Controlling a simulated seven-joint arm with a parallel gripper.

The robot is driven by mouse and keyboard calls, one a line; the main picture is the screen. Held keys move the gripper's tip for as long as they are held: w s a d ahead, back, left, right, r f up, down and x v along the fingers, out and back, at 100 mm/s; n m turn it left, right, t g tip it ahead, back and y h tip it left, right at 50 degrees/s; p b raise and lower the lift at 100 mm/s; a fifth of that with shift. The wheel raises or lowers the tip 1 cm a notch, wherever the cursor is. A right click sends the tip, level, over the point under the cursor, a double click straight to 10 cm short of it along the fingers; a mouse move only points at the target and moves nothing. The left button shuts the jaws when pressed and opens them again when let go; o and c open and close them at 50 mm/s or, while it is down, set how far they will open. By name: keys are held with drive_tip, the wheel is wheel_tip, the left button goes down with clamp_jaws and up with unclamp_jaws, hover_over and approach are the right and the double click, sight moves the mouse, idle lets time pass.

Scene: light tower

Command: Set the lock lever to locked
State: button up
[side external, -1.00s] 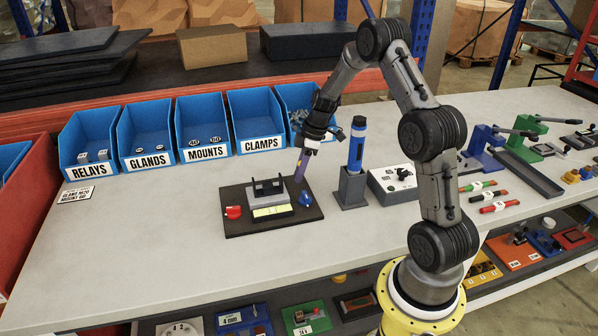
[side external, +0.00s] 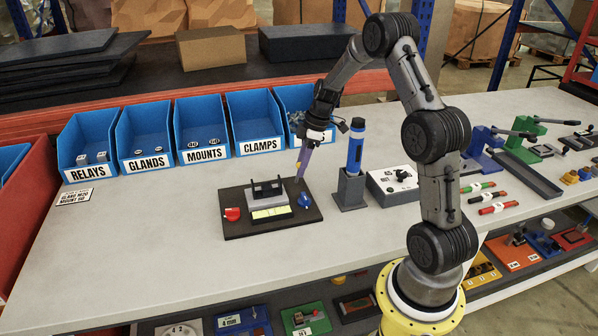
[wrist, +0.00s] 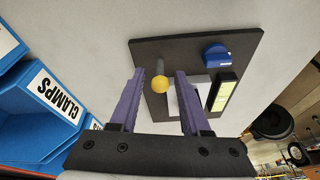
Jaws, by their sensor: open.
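A dark base plate (side external: 250,232) lies on the bench with a grey block and black bracket (side external: 268,188) on it. In the wrist view a lever with a yellow ball end (wrist: 160,84) and grey stem stands on this plate (wrist: 149,52); I take it as the lock lever. My gripper (wrist: 158,75), with purple fingers, is open, and the ball appears between the fingers, nearer the left one. I cannot tell whether they touch. In the side view my gripper (side external: 300,179) points down at the plate's back right and largely hides the lever.
The plate also bears a red knob (side external: 232,214), a blue knob (side external: 305,201) and a pale yellow-green panel (side external: 271,212). A blue tool in a grey holder (side external: 351,188) stands close to the right. Blue bins (side external: 204,128) line the back.

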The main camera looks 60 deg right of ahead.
drive_tip(key=v, duration=1)
drive_tip(key=shift+r, duration=0.35)
drive_tip(key=w+a+r+n+t, duration=0.1)
drive_tip(key=a+r+n, duration=0.2)
drive_tip(key=a+r, duration=0.65)
drive_tip(key=s+a+r+t+h, duration=0.1)
drive_tip(key=s+a+r, duration=0.15)
drive_tip(key=a, duration=0.35)
drive_tip(key=s+a+r, duration=0.2)
drive_tip(key=s+a, duration=0.2)
drive_tip(key=a, duration=0.1)
drive_tip(key=s+a+m+t, duration=0.1)
drive_tip(key=s+a+m, duration=0.1)
drive_tip(key=s+a, duration=0.55)
drive_tip(key=s+d+f+m+h, duration=0.1)
drive_tip(key=s+d+f+m, duration=0.1)
drive_tip(key=s+f+m, duration=0.4)
drive_tip(key=shift+s+m, duration=0.9)
drive_tip(key=shift+s, duration=0.2)
